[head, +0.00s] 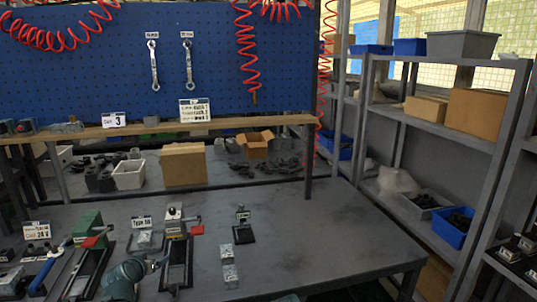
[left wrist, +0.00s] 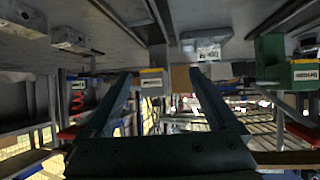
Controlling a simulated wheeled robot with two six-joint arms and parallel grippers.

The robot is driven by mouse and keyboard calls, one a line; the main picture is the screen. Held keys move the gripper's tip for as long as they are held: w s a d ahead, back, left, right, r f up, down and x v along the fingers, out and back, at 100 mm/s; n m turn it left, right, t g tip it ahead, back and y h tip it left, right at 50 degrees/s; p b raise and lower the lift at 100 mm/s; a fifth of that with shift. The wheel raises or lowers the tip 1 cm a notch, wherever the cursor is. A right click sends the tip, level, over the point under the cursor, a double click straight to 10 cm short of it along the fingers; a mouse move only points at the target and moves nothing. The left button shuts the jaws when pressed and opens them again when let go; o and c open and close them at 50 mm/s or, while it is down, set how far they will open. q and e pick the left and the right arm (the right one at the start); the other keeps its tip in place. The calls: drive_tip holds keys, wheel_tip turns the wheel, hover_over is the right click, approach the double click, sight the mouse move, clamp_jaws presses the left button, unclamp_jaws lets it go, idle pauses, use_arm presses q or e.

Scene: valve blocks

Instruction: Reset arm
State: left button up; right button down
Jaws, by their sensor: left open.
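My left gripper (head: 160,264) is low in the head view, above the front of the workbench (head: 310,230), with its teal wrist at the bottom edge. In the left wrist view its two dark fingers stand wide apart, and the gap between them (left wrist: 160,78) is empty. A green block (head: 88,225) with a red-handled clamp stands on a black rail to its left. A grey block (head: 174,220) with a red handle stands on another rail beside the gripper. The green block also shows in the left wrist view (left wrist: 270,58), which appears upside down. My right gripper is not in view.
Two small metal blocks (head: 229,272) and a small black fixture (head: 243,233) sit right of the rails. A raised shelf (head: 250,122) runs behind, below a blue pegboard (head: 100,75) with wrenches. Grey shelving (head: 440,130) stands at right. The bench's right part is clear.

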use_arm(q)
drive_tip(key=s+d+f+g, duration=0.1)
drive_tip(key=d+f, duration=0.1)
drive_tip(key=d, duration=0.2)
drive_tip(key=s+d+f+m+g+h+b, duration=0.1)
drive_tip(key=d+f, duration=0.2)
drive_tip(key=d, duration=0.2)
drive_tip(key=s+d+f+m+g+h+b, duration=0.1)
drive_tip(key=s+d+f, duration=0.1)
drive_tip(key=d, duration=0.3)
drive_tip(key=shift+f, duration=0.2)
drive_tip(key=s+d+f+m+g+y+b, duration=0.1)
drive_tip(key=s+d+f+m+g+b, duration=0.15)
drive_tip(key=s+d+f+g, duration=0.55)
drive_tip(key=s+d+f+m+g+y+b, duration=0.15)
drive_tip(key=s+d+f+b, duration=0.25)
drive_tip(key=s+d, duration=0.9)
drive_tip(key=s+a+r+p, duration=0.1)
drive_tip(key=r+p, duration=0.5)
drive_tip(key=s+a+r+n+p, duration=0.1)
drive_tip(key=a+r+p, duration=0.1)
drive_tip(key=r+p, duration=0.4)
drive_tip(key=shift+s+r+p, duration=0.3)
drive_tip(key=shift+s+r, duration=0.05)
drive_tip(key=shift+t, duration=0.25)
